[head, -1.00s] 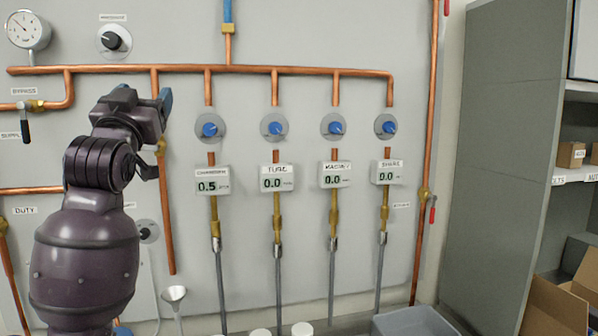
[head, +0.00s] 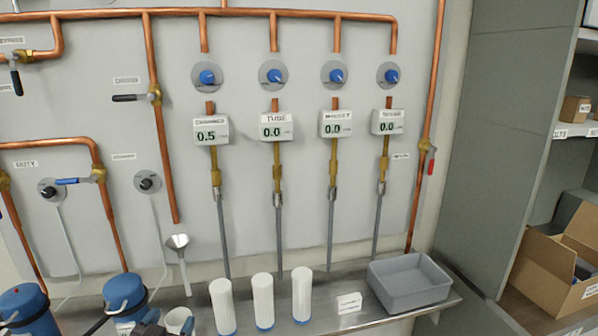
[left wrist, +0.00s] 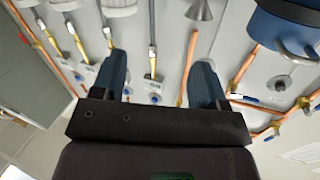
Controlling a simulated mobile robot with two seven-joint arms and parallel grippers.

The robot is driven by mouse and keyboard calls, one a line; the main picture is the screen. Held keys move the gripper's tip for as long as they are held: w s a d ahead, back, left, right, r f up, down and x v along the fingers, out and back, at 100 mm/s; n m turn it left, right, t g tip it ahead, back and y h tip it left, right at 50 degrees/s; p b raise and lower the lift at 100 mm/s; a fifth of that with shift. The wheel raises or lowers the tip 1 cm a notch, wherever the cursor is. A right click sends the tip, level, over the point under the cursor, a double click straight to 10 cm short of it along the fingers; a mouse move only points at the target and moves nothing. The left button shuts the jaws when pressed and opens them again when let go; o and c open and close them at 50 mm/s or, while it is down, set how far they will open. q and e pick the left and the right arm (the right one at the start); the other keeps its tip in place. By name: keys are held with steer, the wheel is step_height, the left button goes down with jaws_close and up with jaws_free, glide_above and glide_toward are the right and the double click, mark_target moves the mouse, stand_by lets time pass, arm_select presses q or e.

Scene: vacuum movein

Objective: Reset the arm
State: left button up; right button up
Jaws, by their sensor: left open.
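My left gripper (left wrist: 161,75) shows in the left wrist view with two blue fingers spread apart and nothing between them. In the head view, only a dark piece that may be this gripper shows at the bottom edge, left of the white cylinders; most of the arm is out of frame. The wrist view looks upside down at the pipe panel, with the grey funnel (left wrist: 202,10) beyond the fingers. My right gripper is in neither view.
A panel with copper pipes (head: 250,13), blue knobs and readouts fills the back. White cylinders (head: 262,300), a grey bin (head: 408,283) and blue lidded vessels (head: 124,292) stand on the metal bench. A cardboard box (head: 550,270) is on the right shelf.

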arm_select(q)
steer(key=s+a+f+n+g+y, duration=0.1)
steer(key=s+f+g, duration=0.4)
steer(key=s+f, duration=1.4)
steer(key=s+a, duration=0.1)
steer(key=s, duration=0.1)
steer(key=shift+s+f+n+g, duration=0.3)
steer(key=shift+s+n, duration=0.05)
steer(key=shift+n, duration=0.05)
stand_by(1.2)
